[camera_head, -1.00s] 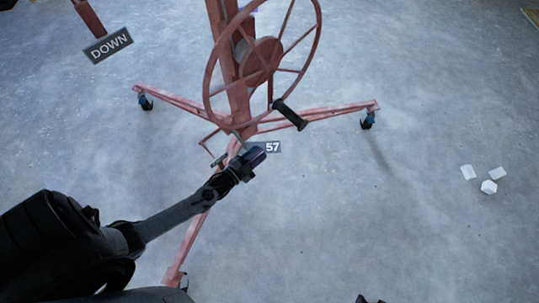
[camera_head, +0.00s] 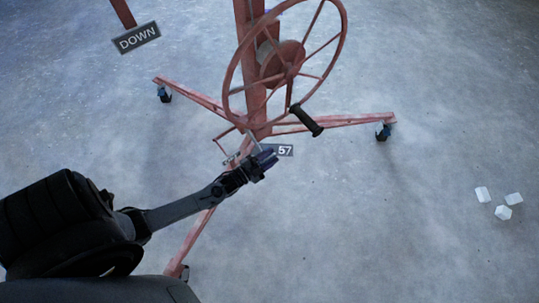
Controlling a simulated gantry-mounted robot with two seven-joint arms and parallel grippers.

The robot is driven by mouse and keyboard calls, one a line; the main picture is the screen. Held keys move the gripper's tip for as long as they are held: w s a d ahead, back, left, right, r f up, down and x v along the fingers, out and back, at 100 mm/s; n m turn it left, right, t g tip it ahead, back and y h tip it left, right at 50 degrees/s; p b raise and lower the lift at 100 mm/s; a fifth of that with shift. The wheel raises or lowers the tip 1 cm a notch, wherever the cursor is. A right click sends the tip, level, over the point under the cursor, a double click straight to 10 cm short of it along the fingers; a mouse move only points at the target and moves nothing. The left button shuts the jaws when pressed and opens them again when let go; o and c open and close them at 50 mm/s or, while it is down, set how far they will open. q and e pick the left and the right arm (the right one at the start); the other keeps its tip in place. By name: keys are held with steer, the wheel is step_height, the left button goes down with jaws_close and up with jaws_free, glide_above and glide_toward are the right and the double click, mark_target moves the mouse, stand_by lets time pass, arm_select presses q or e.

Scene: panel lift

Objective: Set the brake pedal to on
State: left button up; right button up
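The red panel lift (camera_head: 254,105) stands on its legs, with a large spoked handwheel (camera_head: 283,72) and a black crank handle (camera_head: 306,121). A thin red bent bar (camera_head: 222,143) low at the left of the column looks like the brake pedal; its far end is partly hidden. My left gripper (camera_head: 265,161) is at the column's foot, just right of and below this bar. Its fingers are small and dark, and I cannot tell whether they are open or touch the bar. My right gripper is out of view.
A DOWN sign (camera_head: 137,38) is at the upper left, and a small label reading 57 (camera_head: 285,151) shows beside my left gripper. Casters (camera_head: 383,132) stand at the leg ends. Three white pieces (camera_head: 503,212) lie on the floor at the right. The grey floor is otherwise clear.

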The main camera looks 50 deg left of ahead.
arm_select(q)
steer(key=s+p, duration=0.1)
steer(key=s, duration=0.2)
steer(key=s+p, duration=0.1)
steer(key=s, duration=0.2)
steer(key=s+a+p, duration=0.1)
steer(key=s, duration=0.1)
steer(key=shift+s+r, duration=0.1)
steer(key=shift+s, duration=0.3)
steer(key=shift+s+a+p, duration=0.2)
steer(key=shift+s+p, duration=0.2)
steer(key=shift+s, duration=0.5)
